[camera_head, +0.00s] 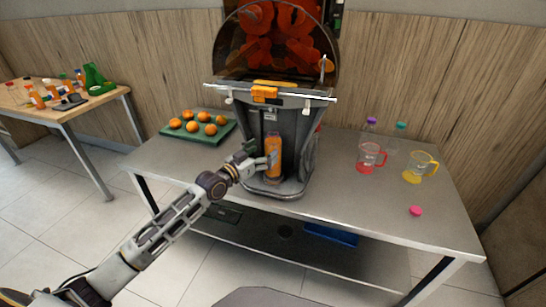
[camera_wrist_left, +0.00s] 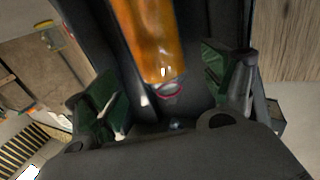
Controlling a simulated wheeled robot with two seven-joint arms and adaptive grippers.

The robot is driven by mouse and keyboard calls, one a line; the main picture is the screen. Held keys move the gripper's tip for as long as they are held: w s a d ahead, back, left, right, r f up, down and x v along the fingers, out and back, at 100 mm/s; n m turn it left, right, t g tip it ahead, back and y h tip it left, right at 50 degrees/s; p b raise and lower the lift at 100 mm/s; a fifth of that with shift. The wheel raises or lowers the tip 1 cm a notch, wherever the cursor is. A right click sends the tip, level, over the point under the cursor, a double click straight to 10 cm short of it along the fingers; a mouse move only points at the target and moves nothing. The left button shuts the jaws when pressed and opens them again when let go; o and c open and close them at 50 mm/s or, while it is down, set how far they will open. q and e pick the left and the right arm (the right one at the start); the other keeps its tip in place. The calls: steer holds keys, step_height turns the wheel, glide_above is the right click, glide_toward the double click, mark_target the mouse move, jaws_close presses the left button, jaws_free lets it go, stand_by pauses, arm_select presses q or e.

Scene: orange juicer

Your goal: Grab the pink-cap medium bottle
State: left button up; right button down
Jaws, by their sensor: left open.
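A bottle of orange juice (camera_head: 273,160) stands upright on the base of the juicer (camera_head: 290,120), below its spout. A loose pink cap (camera_head: 416,210) lies on the table at the right. My left gripper (camera_head: 258,160) is at the bottle's left side. In the left wrist view the green-padded fingers of my left gripper (camera_wrist_left: 165,88) are apart on both sides of the orange bottle (camera_wrist_left: 148,40), with a pink ring at its near end. Whether the fingers touch it cannot be told. My right gripper is not in view.
A green tray of oranges (camera_head: 168,136) is left of the juicer. Red (camera_head: 370,160) and yellow (camera_head: 418,168) cups stand at the right, with purple-capped (camera_head: 369,128) and teal-capped (camera_head: 396,138) bottles behind. The front right of the table (camera_head: 350,205) is mostly clear.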

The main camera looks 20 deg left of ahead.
mark_target(267, 149)
arm_select(q)
steer(key=shift+w+d, duration=0.1)
steer(key=shift+w, duration=0.15)
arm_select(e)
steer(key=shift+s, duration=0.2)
arm_select(q)
steer(key=shift+w+d, duration=0.15)
steer(key=shift+w, duration=0.25)
steer(key=shift+b+x, duration=0.65)
steer(key=shift+x, duration=0.9)
steer(key=shift+w+d, duration=0.2)
steer(key=shift+w, duration=0.4)
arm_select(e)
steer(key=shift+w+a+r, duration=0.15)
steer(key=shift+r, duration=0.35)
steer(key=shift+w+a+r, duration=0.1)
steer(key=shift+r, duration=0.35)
